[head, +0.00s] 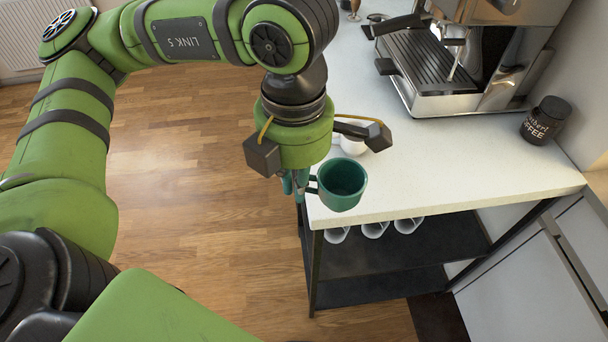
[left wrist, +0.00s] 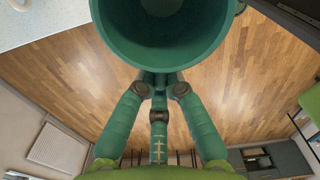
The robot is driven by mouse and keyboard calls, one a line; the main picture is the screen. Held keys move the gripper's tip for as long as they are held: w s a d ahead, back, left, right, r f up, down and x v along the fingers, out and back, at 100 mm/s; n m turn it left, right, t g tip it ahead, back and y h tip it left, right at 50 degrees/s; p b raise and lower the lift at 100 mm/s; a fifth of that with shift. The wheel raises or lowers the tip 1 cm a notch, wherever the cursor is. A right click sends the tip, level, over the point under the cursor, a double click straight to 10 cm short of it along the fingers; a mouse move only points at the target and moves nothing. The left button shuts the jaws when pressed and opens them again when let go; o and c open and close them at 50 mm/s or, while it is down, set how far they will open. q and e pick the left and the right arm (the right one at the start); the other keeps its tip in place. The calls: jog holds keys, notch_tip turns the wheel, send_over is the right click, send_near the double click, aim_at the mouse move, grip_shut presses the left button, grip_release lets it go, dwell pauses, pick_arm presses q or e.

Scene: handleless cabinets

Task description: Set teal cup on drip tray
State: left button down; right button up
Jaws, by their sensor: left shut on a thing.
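The teal cup (head: 342,183) is upright in the head view, near the front left corner of the white counter. My left gripper (head: 302,184) is shut on its left side, where the handle is. In the left wrist view the cup (left wrist: 165,30) fills the top middle, with the fingers (left wrist: 158,90) closing at its near side and wooden floor beyond. The drip tray (head: 425,62) is the dark ribbed plate at the front of the espresso machine, toward the back of the counter. It looks empty. My right gripper is not in view.
The espresso machine (head: 505,60) stands at the back right. A black coffee jar (head: 546,120) is right of it. White cups (head: 352,144) stand behind my gripper, and several more (head: 375,229) are on the shelf below. The middle of the counter (head: 450,160) is clear.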

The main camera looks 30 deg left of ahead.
pick_arm(q)
jog(key=shift+w, duration=0.1)
jog(key=w+f+p, duration=0.1)
jog(key=w+f, duration=0.1)
jog(key=w, duration=0.1)
jog(key=w+d+f+p, duration=0.1)
jog(key=w+f, duration=0.1)
jog(key=w, duration=0.2)
jog(key=w+d+f+p, duration=0.1)
jog(key=w+f, duration=0.1)
jog(key=w, duration=0.2)
jog(key=shift+d+f+p, duration=0.15)
jog(key=shift+f+p, duration=0.15)
jog(key=shift+f, duration=0.05)
jog(key=shift+w+f, duration=0.15)
notch_tip(320, 180, down, 4)
jog(key=shift+r+p, duration=0.2)
jog(key=shift+p, duration=0.35)
jog(key=shift+f, duration=0.1)
jog(key=shift+f+b, duration=0.2)
jog(key=shift+b, duration=0.25)
jog(key=c, duration=1.3)
grip_release()
jog(key=shift+c, duration=0.2)
